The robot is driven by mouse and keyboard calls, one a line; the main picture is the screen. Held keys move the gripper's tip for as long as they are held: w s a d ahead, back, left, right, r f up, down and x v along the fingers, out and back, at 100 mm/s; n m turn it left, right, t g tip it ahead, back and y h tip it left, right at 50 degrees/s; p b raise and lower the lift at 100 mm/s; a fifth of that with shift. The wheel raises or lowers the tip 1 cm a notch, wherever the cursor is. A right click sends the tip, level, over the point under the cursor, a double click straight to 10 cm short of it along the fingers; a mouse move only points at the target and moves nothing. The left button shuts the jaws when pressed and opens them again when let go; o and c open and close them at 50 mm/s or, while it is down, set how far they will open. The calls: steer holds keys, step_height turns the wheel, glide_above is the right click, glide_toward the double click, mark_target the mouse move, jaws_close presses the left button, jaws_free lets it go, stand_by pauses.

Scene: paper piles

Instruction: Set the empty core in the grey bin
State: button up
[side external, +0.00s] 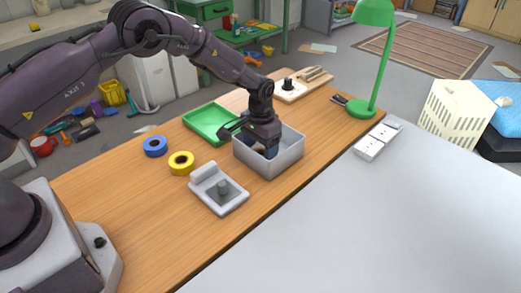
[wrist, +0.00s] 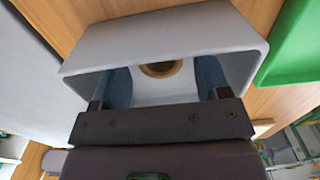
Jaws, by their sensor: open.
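The grey bin (side external: 286,162) stands on the wooden table, and its walls fill much of the wrist view (wrist: 190,28). A brown ring-shaped core (wrist: 161,69) is inside the bin, seen end-on between my fingers. My gripper (side external: 268,151) reaches down into the bin. Its blue fingers stand apart on either side of the core, with visible gaps.
A green tray (side external: 205,117) is beside the bin at the back left. A blue roll (side external: 155,146), a yellow roll (side external: 181,163) and a grey device (side external: 218,197) lie to the left and front. A green lamp (side external: 371,70) stands at the right, near a white power strip (side external: 377,139).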

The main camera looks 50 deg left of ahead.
steer(key=s+r+t, duration=0.1)
steer(key=s+r, duration=0.2)
steer(key=r, duration=1.7)
steer(key=s+a+r+t, duration=0.1)
steer(key=s+r+t, duration=0.1)
steer(key=s+r, duration=0.7)
steer(key=s+a+r+t, duration=0.1)
steer(key=s+r+t, duration=0.1)
steer(key=s, duration=1.8)
steer(key=shift+s+r+t, duration=0.2)
steer(key=shift+r+t, duration=0.1)
steer(key=shift+r, duration=0.3)
